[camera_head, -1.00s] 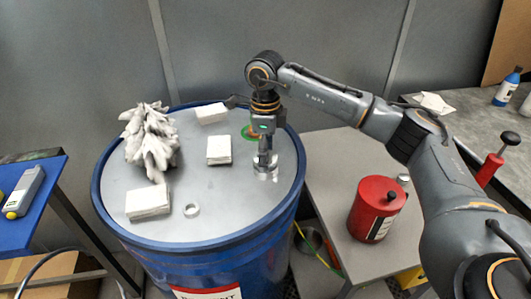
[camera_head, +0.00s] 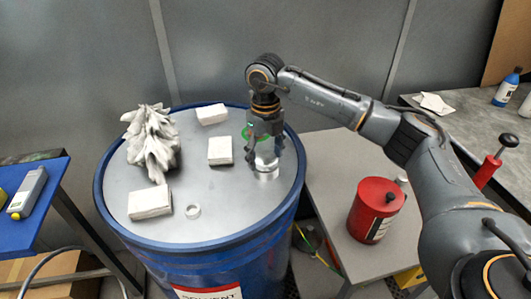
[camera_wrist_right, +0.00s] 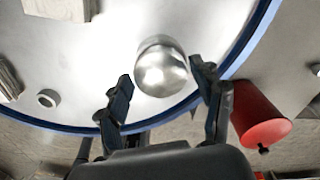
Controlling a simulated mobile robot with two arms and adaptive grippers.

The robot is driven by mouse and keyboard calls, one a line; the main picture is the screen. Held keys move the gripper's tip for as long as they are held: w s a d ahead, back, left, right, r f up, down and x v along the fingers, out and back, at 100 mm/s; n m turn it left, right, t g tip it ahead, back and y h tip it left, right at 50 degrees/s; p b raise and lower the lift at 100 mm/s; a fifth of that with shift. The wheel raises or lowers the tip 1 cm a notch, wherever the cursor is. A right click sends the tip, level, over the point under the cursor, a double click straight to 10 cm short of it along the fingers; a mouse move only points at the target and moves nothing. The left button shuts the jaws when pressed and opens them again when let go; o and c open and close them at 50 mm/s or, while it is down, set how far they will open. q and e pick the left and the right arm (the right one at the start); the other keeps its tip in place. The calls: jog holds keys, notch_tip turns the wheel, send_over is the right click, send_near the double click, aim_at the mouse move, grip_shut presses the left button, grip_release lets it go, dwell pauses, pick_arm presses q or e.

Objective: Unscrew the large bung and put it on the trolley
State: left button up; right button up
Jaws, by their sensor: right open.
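The large bung, a shiny silver metal piece (camera_head: 266,169), stands upright on the right part of the grey lid of the blue drum. In the right wrist view the bung (camera_wrist_right: 161,70) shows its rounded top ahead of and between the fingers. My right gripper (camera_head: 264,146) points down just over the bung, open, with a finger to either side. In the wrist view the open right gripper (camera_wrist_right: 161,82) shows clear gaps to the bung. A grey-topped table (camera_head: 335,165) stands right of the drum and a blue-topped stand (camera_head: 30,222) left; I cannot tell which is the trolley.
The drum lid (camera_head: 225,215) also holds a crumpled grey-white cloth (camera_head: 150,145), several white blocks (camera_head: 150,202) and a small pale ring (camera_head: 193,211). A red can (camera_head: 374,210) stands on the grey table, whose back part is clear. A meter (camera_head: 27,192) lies on the blue top.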

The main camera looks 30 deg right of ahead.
jog(key=m, duration=0.4)
jog(key=shift+p, duration=0.4)
jog(key=m+p, duration=0.1)
jog(key=m, duration=0.4)
jog(key=m+p, duration=0.1)
jog(key=m, duration=0.3)
jog(key=shift+m, duration=0.4)
jog(key=shift+m+p, duration=0.45)
jog(key=shift+m, duration=0.35)
jog(key=m, duration=0.3)
jog(key=shift+p, duration=0.35)
jog(key=c, duration=0.8)
jog(key=shift+o, duration=0.2)
jog(key=n+b, duration=0.1)
jog(key=n, duration=0.3)
jog(key=shift+n, duration=0.4)
